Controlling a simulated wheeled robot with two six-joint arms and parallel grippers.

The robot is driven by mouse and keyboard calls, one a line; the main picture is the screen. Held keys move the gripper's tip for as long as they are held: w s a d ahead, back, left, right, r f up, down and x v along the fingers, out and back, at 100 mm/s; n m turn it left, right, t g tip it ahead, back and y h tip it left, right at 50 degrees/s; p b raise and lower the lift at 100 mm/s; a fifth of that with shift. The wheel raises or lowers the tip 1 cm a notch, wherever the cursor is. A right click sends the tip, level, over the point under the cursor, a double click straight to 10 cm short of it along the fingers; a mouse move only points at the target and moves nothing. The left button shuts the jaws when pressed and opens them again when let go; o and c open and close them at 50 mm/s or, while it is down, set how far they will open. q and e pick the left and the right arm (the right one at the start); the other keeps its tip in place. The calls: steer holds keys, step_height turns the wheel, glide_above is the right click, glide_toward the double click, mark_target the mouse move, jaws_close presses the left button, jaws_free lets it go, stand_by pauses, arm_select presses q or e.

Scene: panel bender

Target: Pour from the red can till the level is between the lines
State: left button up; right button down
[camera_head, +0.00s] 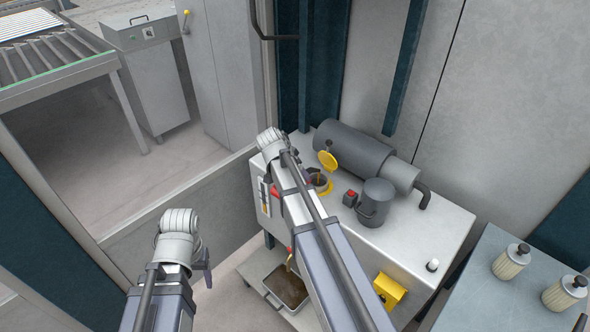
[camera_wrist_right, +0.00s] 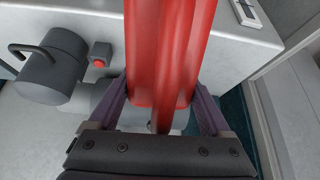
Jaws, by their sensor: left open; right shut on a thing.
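The red can (camera_wrist_right: 170,50) fills the middle of the right wrist view, between the purple fingers of my right gripper (camera_wrist_right: 160,105), which is shut on it. In the head view my right arm hides most of the can; a small red patch shows beside the arm. Its tilt and spout cannot be told. The machine's filler opening (camera_head: 322,184) is just right of this arm, with its yellow cap (camera_head: 328,160) swung up. The level gauge (camera_head: 264,196) is on the tank's left front; its level and lines are too small to read. My left gripper (camera_head: 204,267) is open and empty at lower left.
A grey motor (camera_head: 352,148), a dark cylinder (camera_head: 376,200) and a red button (camera_head: 350,198) stand on the tank top. A tray (camera_head: 268,293) with brown contents sits below. Filters (camera_head: 510,262) stand on the right bench. A yellow box (camera_head: 390,290) is at the tank's front.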

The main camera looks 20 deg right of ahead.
steer(key=shift+d, duration=0.15)
stand_by(4.3)
steer(key=shift+s+a+f+b, duration=0.2)
steer(key=shift+a+f+b, duration=0.15)
steer(key=shift+b, duration=0.2)
steer(key=t+h+b, duration=0.1)
steer(key=h+b, duration=0.1)
steer(key=b, duration=0.1)
steer(key=a+f+t+h+b, duration=0.1)
steer(key=h+b, duration=0.1)
steer(key=b, duration=0.2)
steer(key=s+a+t+h+b, duration=0.1)
steer(key=h+b, duration=0.1)
steer(key=b, duration=0.2)
steer(key=shift+a+f, duration=0.15)
steer(key=shift+a, duration=0.1)
steer(key=h+b, duration=0.1)
steer(key=b, duration=0.1)
steer(key=t+h+b, duration=0.1)
steer(key=b, duration=0.1)
steer(key=d+t+h+b, duration=0.1)
steer(key=b, duration=0.2)
steer(key=shift+w+h, duration=0.25)
steer(key=shift+h, duration=0.15)
steer(key=shift+d+r+h+b, duration=0.15)
steer(key=shift+r+h+b, duration=0.2)
steer(key=shift+b, duration=0.25)
steer(key=shift+r, duration=0.1)
steer(key=shift+r, duration=0.15)
